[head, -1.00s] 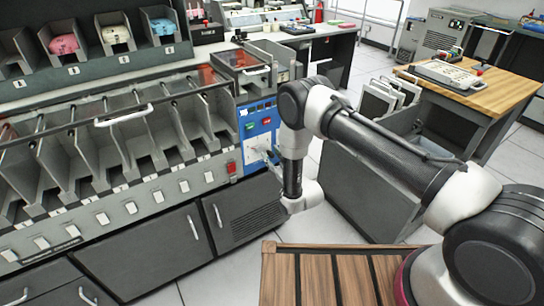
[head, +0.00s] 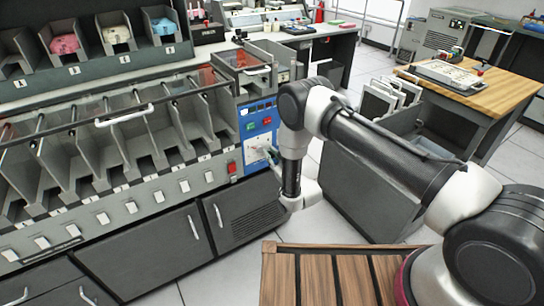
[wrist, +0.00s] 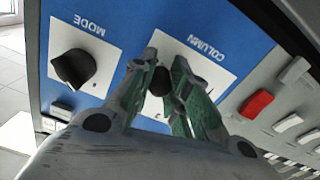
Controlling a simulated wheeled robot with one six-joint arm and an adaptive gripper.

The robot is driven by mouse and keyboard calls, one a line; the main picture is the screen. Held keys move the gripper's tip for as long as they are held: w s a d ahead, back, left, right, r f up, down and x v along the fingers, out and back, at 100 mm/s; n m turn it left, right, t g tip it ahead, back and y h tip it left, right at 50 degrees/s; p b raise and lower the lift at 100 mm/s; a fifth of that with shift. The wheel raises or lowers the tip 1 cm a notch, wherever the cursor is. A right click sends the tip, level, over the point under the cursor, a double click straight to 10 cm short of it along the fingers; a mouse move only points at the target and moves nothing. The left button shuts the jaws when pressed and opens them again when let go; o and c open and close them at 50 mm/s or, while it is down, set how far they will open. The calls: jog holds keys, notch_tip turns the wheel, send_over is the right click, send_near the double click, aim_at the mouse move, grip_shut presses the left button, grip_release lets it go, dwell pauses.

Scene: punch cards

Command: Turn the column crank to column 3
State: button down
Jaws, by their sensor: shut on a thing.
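The column crank (wrist: 158,82) is a dark knob on a white plate (wrist: 212,66) lettered COLUMN, set in the blue control panel (wrist: 120,18). My gripper (wrist: 160,68) is shut on the crank, with one green-padded finger on each side of it. The fingers hide much of the crank and plate, so I cannot read which column it points to. In the head view my gripper (head: 271,156) reaches the blue panel (head: 262,107) at the right end of the card sorter, mostly hidden by my wrist.
A black MODE knob (wrist: 74,68) sits beside the column plate. A red switch (wrist: 257,104) is on the other side, on the grey casing; it also shows in the head view (head: 231,168). Red and green buttons (head: 258,123) sit above. A wooden slatted top (head: 330,275) lies in front.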

aim_at(259, 157)
jog(key=shift+s+a+f+m, duration=0.35)
jog(key=shift+a+m, duration=0.15)
jog(key=shift+m, duration=1.35)
jog(key=shift+s+a+f+m, duration=0.35)
jog(key=shift+a+m, duration=0.15)
jog(key=shift+m, duration=1.3)
jog(key=shift+s+a+f+m, duration=0.35)
jog(key=shift+a+m, duration=0.15)
jog(key=shift+m, duration=1.35)
jog(key=c, duration=1.3)
grip_release()
jog(key=v, duration=1.2)
